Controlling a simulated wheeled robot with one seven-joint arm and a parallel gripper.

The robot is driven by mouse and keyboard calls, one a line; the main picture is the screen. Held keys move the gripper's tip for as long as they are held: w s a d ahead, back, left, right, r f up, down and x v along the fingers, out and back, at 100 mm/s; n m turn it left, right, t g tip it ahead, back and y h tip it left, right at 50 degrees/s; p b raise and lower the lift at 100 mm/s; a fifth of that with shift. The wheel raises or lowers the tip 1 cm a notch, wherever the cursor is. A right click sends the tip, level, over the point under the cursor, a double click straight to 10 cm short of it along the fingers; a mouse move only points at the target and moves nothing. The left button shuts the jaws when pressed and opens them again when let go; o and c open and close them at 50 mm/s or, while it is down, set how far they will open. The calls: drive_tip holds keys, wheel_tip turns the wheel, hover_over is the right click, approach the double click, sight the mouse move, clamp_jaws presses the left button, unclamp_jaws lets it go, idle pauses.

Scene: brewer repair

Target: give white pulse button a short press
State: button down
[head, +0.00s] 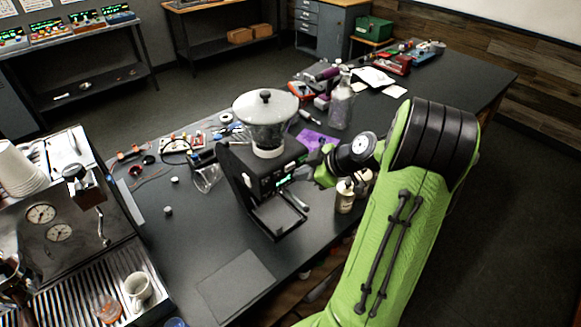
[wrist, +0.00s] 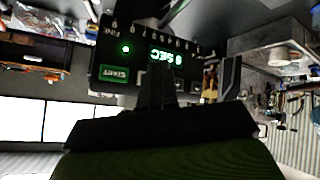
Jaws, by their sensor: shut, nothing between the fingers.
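The black coffee grinder (head: 240,178) with a clear hopper stands upright on the dark workbench. Its front panel shows a lit green display (wrist: 167,56), a green start button (wrist: 114,73) and a green light, upside down in the wrist view. A small pale patch (wrist: 195,87) right of the fingers may be the white pulse button, but it is too dark and partly covered to be sure. My gripper (wrist: 158,72) is shut and empty, its tips in front of the panel just below the display in the picture. I cannot tell whether they touch it.
A small bottle (head: 345,197) stands right of the grinder, near my wrist. The espresso machine (head: 75,225) is at left. Bench around the grey mat (head: 237,287) is clear.

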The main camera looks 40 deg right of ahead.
drive_tip(key=shift+w, duration=0.15)
idle(0.8)
drive_tip(key=shift+w, duration=0.3)
drive_tip(key=shift+w+b, duration=0.35)
idle(1.4)
idle(1.2)
drive_tip(key=shift+s+b, duration=0.5)
drive_tip(key=shift+s, duration=0.3)
drive_tip(key=s+b, duration=0.2)
drive_tip(key=s, duration=0.3)
